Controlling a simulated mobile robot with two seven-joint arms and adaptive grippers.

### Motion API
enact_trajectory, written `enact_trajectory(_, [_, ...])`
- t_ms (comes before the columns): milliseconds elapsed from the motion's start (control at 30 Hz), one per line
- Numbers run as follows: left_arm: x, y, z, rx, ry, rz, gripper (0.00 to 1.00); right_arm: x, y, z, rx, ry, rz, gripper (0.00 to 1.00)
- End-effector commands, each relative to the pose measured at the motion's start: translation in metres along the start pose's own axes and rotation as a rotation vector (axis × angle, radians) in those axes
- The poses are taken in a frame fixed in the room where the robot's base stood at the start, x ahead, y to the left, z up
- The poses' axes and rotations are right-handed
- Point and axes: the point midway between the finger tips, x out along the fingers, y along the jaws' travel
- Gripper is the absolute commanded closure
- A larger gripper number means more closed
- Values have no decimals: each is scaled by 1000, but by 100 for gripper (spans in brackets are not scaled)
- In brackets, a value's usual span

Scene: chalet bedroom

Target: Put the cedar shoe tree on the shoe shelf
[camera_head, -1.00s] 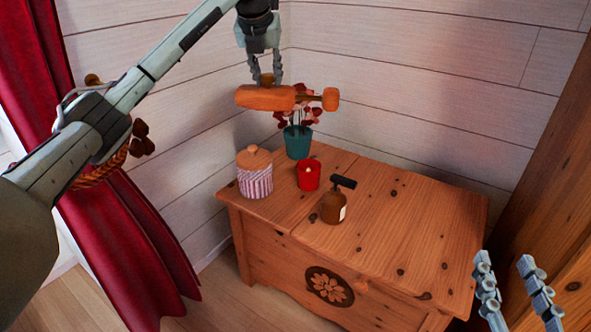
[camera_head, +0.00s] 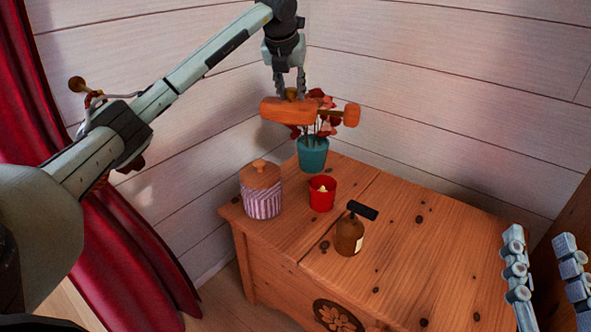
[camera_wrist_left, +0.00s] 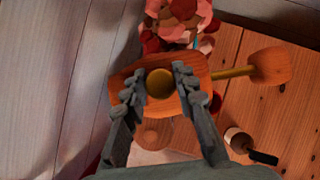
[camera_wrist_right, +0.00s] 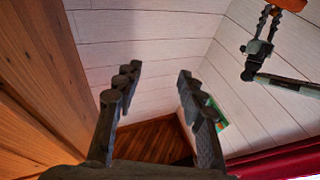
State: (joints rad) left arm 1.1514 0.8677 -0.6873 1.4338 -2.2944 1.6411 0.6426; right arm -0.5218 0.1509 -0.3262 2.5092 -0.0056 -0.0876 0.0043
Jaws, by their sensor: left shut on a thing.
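The cedar shoe tree (camera_head: 289,111) is an orange wooden block with a thin rod and a smaller heel block at the right. My left gripper (camera_head: 291,95) is shut on its knob and holds it in the air above the chest, in front of the flower pot. In the left wrist view the fingers close around the round knob (camera_wrist_left: 160,83) on top of the shoe tree (camera_wrist_left: 140,75). My right gripper (camera_head: 545,285) is at the lower right with its fingers apart and empty, also in the right wrist view (camera_wrist_right: 157,85). The shoe shelf is not seen in any view.
On the wooden chest (camera_head: 420,240) stand a teal pot (camera_head: 313,155) with red flowers, a striped jar (camera_head: 262,200), a red candle (camera_head: 322,195) and a brown bottle (camera_head: 349,236). The chest's right part is clear. A red curtain (camera_head: 120,250) hangs at left.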

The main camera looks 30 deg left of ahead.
Motion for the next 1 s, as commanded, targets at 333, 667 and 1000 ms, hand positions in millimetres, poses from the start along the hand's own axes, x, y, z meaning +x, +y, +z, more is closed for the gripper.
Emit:
enact_trajectory(333, [84,1,-49,0,1,-1,100,-2,1,-32,0,214,0,60])
enact_trajectory(667, [144,1,-84,-1,-2,-1,100,-8,4,-53,-8,358,3,60])
enact_trajectory(1000, [172,2,-100,-1,-1,-1,100,-13,5,-61,-11,420,5,60])
